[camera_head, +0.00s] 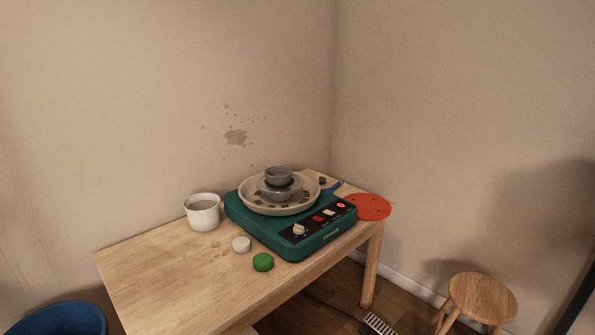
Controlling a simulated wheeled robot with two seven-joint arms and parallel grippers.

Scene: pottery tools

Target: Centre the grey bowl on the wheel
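The grey bowl (278,175) is small and stands upright over the wheel, close to its middle. It seems to rest on a wider grey piece on the wheel head (272,193); whether it is exactly centred I cannot tell from this angle. A pale splash pan (252,203) surrounds the wheel head on top of the green wheel unit (282,235). The unit has a front panel with a knob and several buttons, one lit red. Neither of my grippers shows in the head view.
The wooden table (160,265) also holds a white cup (202,212), a white round piece (241,244), a green round piece (263,262) and a red disc (370,207) at the right corner. A stool (482,298) and a blue tub (62,319) stand on the floor. The table's left part is clear.

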